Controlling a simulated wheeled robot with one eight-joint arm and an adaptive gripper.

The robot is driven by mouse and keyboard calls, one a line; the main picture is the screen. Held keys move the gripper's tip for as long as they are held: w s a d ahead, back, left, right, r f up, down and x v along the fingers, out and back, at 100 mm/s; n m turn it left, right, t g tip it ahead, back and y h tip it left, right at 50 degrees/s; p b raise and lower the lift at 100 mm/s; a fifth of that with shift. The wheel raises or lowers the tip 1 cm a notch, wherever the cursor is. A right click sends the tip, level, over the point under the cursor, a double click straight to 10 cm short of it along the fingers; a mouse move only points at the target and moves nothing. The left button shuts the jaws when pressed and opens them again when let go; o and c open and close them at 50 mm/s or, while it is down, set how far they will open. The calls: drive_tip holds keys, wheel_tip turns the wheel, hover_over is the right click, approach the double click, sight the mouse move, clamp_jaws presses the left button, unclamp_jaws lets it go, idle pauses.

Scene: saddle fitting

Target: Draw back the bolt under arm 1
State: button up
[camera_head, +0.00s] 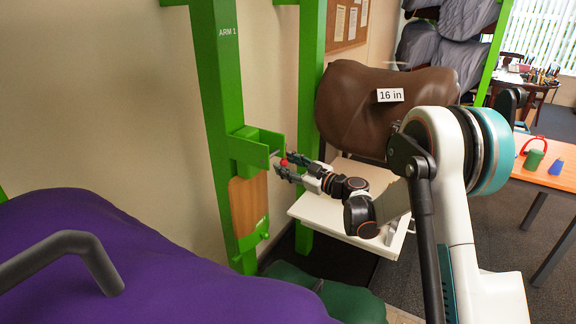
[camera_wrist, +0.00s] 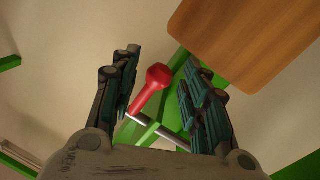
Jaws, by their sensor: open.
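A green post labelled ARM 1 (camera_head: 222,90) stands in the middle left of the head view. A green bracket (camera_head: 252,148) on it carries the bolt, whose red knob (camera_head: 284,162) sticks out to the right. In the wrist view the red knob (camera_wrist: 158,76) and the grey bolt rod (camera_wrist: 172,138) lie between the fingers. My gripper (camera_head: 288,167) is open around the knob; it also shows in the wrist view (camera_wrist: 160,90). I cannot tell whether either finger touches the knob.
A wooden panel (camera_head: 248,205) hangs below the bracket; it fills the upper right of the wrist view (camera_wrist: 250,40). A brown saddle (camera_head: 360,100) marked 16 in and a white tray table (camera_head: 325,208) are behind my arm. A purple rounded form (camera_head: 120,265) fills the lower left.

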clamp_jaws()
drive_tip(key=w+d, duration=0.5)
drive_tip(key=w, duration=0.3)
drive_tip(key=shift+d, duration=0.2)
unclamp_jaws()
drive_tip(key=v, duration=1.2)
